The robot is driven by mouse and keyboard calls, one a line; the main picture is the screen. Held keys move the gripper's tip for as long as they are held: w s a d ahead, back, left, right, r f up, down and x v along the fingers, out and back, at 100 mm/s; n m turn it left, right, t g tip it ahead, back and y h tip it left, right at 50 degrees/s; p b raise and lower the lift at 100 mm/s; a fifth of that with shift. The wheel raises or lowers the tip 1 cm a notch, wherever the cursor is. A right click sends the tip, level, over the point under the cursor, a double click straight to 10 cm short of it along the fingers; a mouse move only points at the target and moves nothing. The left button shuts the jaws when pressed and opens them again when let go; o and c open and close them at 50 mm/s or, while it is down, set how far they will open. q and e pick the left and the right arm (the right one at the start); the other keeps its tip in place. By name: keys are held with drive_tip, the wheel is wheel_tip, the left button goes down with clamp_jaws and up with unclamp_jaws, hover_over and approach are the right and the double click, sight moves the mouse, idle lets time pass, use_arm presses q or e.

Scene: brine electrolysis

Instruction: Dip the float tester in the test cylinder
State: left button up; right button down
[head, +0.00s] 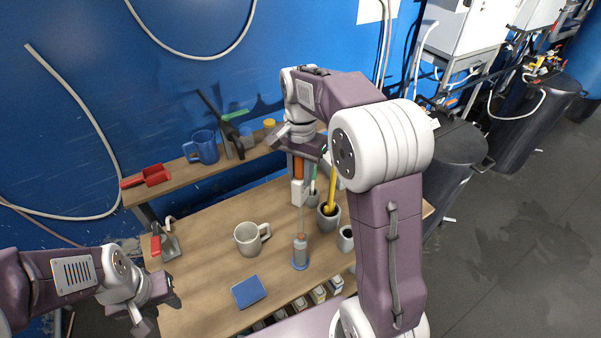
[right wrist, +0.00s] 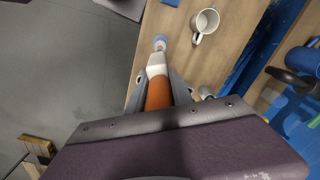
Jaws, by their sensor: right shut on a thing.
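The float tester (head: 298,168) has an orange grip, a white body and a thin stem below. My right gripper (head: 299,156) is shut around its orange grip and holds it upright above the table. In the right wrist view the orange grip (right wrist: 158,95) sits between the fingers. The test cylinder (head: 300,252), slim and grey with a blue base, stands on the table directly below; it also shows in the right wrist view (right wrist: 160,43). The stem's lower end meets the cylinder's top in the picture; I cannot tell whether it is inside. My left gripper (head: 158,306) is at lower left, its jaw opening unclear.
A beige mug (head: 250,238) and a blue pad (head: 248,291) lie left of the cylinder. Dark pots (head: 328,218) with a yellow-handled tool stand close on its right. A shelf (head: 180,182) behind holds a blue mug (head: 203,147) and a red scoop (head: 148,177).

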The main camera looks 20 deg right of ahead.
sight(300, 161)
drive_tip(key=shift+a+f+b, duration=0.25)
drive_tip(key=shift+f+b, duration=0.35)
drive_tip(key=shift+f, duration=0.45)
drive_tip(key=shift+d+f+b, duration=0.2)
drive_tip(key=shift+f+b, duration=0.45)
drive_tip(key=shift+f, duration=0.3)
drive_tip(key=shift+a+f+b, duration=0.1)
drive_tip(key=shift+f+b, duration=0.7)
drive_tip(key=shift+f, duration=0.4)
wheel_tip(300, 161, down, 8)
drive_tip(key=b, duration=0.5)
drive_tip(key=shift+r, duration=0.1)
wheel_tip(300, 161, up, 19)
drive_tip(key=p, duration=1.8)
drive_tip(key=shift+r, duration=0.1)
